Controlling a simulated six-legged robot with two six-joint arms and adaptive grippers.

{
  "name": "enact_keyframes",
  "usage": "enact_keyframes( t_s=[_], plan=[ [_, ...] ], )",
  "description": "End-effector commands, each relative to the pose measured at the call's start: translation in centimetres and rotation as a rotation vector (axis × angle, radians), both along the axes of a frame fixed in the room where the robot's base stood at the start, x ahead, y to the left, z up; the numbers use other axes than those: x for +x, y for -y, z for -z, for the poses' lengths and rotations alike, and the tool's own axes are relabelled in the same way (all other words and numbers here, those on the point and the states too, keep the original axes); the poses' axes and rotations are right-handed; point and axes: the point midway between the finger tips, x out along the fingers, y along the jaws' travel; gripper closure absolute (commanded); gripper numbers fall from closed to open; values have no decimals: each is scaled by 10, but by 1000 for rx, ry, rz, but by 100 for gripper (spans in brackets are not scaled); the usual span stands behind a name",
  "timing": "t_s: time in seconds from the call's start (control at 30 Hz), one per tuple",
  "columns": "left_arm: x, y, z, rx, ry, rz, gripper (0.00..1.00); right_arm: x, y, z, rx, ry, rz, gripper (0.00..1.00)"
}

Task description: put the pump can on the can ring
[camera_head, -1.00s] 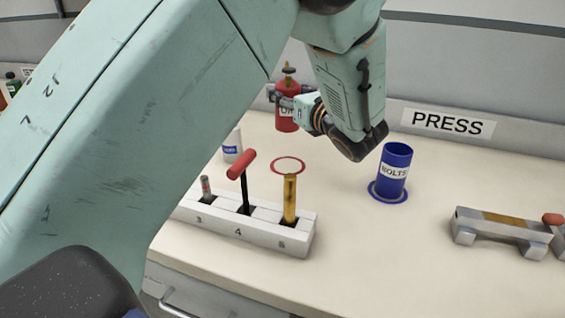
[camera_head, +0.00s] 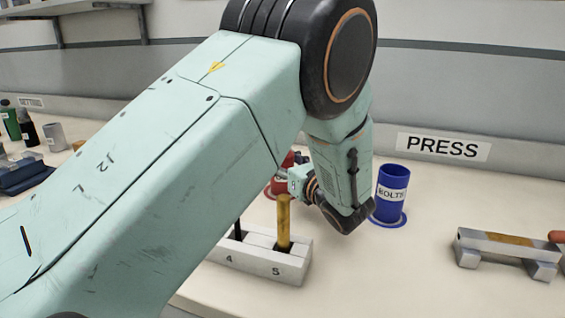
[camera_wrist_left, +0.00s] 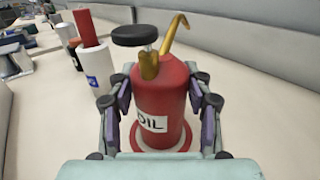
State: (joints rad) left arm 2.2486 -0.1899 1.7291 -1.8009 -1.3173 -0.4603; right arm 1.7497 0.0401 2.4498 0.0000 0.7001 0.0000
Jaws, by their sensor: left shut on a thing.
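The pump can is red, with a black knob, a brass spout and an OIL label. In the left wrist view the pump can (camera_wrist_left: 160,95) stands upright between the fingers of my left gripper (camera_wrist_left: 163,88), which is shut on it. The red can ring (camera_wrist_left: 133,148) shows around the can's base; I cannot tell whether the base touches the table. In the head view my left gripper (camera_head: 297,178) and arm hide most of the pump can (camera_head: 287,163). My right gripper is not in view.
A blue BOLTS can (camera_head: 391,195) stands on a blue ring, just right of my left wrist. A white rack (camera_head: 265,262) holding a brass tool is in front. A grey fixture (camera_head: 508,250) is at the right. In the left wrist view, a white bottle (camera_wrist_left: 98,65) stands left of the can.

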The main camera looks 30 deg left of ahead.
Motion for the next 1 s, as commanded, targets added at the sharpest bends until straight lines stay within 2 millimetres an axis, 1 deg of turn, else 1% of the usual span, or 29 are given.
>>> enact_keyframes(
  t_s=[0.2,0.23,0.5,0.77,0.9,1.0],
  plan=[
    [0,0,4,1,0,0,87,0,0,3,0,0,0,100],
    [0,0,4,0,-1,0,49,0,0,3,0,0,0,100],
    [0,0,4,0,-1,1,27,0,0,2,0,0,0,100],
    [0,0,3,0,-1,1,27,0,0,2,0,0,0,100],
    [0,0,-3,0,-1,1,27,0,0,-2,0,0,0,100],
    [0,5,-1,2,-1,3,27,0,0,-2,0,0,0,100]
  ],
)
